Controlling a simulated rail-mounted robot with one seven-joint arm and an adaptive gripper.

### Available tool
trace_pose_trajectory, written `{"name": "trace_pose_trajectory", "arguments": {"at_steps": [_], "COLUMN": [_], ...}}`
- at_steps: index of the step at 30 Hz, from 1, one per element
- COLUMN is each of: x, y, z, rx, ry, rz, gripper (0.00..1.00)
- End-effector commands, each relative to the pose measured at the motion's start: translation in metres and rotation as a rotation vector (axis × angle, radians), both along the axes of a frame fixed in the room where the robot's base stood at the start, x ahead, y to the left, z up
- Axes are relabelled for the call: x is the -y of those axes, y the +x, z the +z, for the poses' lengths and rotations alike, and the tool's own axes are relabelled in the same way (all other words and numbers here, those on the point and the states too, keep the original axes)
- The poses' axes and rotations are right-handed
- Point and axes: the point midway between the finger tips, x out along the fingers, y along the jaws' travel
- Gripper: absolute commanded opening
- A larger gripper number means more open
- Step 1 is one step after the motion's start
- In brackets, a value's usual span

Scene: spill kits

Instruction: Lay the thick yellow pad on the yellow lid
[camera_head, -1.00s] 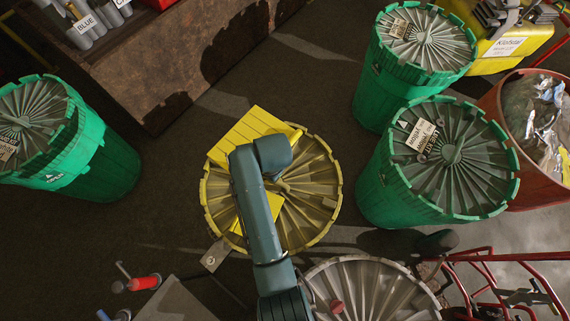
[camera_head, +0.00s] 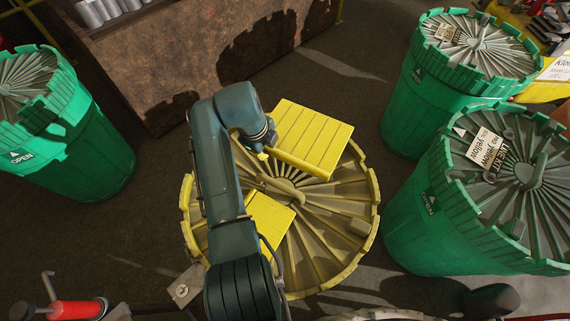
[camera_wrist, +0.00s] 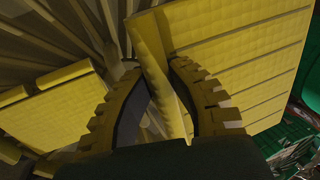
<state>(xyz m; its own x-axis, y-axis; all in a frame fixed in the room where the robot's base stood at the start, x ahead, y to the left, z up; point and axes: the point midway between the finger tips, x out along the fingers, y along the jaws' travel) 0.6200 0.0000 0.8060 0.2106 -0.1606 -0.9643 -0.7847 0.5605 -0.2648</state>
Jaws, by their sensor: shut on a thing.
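A large, thick yellow pad with grooves (camera_head: 314,137) is held by its near edge in my gripper (camera_head: 266,152). In the wrist view the fingers (camera_wrist: 157,72) are closed on that edge, and the pad's ribbed face (camera_wrist: 235,60) spreads to the right. In the head view the pad overlaps the far part of the round yellow lid (camera_head: 340,235); it looks tilted, and I cannot tell whether it touches. A smaller yellow pad (camera_head: 268,216) lies on the lid, partly hidden by my arm; it also shows at left in the wrist view (camera_wrist: 60,112).
Green drums with grey lids stand at left (camera_head: 75,140) and right (camera_head: 450,215), with another (camera_head: 425,105) farther back. A rusty brown bench (camera_head: 190,60) is at the back. A red-handled tool (camera_head: 75,310) is at the lower left. Dark floor separates the lid from the bench.

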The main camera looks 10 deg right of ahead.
Motion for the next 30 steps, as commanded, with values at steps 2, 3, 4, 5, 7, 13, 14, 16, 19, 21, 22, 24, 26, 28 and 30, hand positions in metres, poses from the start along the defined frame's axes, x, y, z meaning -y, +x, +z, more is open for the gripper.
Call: {"name": "trace_pose_trajectory", "arguments": {"at_steps": [2,3,4,5,7,13,14,16,19,21,22,24,26,28,30], "x": [0.000,0.000,0.000,0.000,0.000,0.000,0.000,0.000,0.000,0.000,0.000,0.000,0.000,0.000,0.000], "y": [-0.001,-0.001,-0.001,-0.001,0.000,-0.001,0.000,0.000,-0.001,-0.001,-0.001,-0.001,-0.001,-0.001,-0.001], "z": [-0.023,-0.029,-0.034,-0.037,-0.048,-0.082,-0.082,-0.081,-0.081,-0.082,-0.084,-0.086,-0.088,-0.090,-0.093], "rx": [-0.003,-0.003,-0.003,-0.003,-0.001,-0.002,-0.001,0.000,-0.001,-0.002,-0.002,-0.002,-0.002,-0.003,-0.004], "ry": [-0.001,0.000,0.000,0.000,0.000,0.001,0.000,0.000,0.001,0.001,0.001,0.001,0.001,0.001,0.001], "rz": [0.000,0.002,0.002,0.002,0.002,0.003,0.003,0.002,0.003,0.003,0.003,0.003,0.003,0.003,0.003], "gripper": [0.00,0.00,0.00,0.00,0.00,0.00,0.00,0.00,0.00,0.00,0.00,0.00,0.00,0.00,0.00]}}
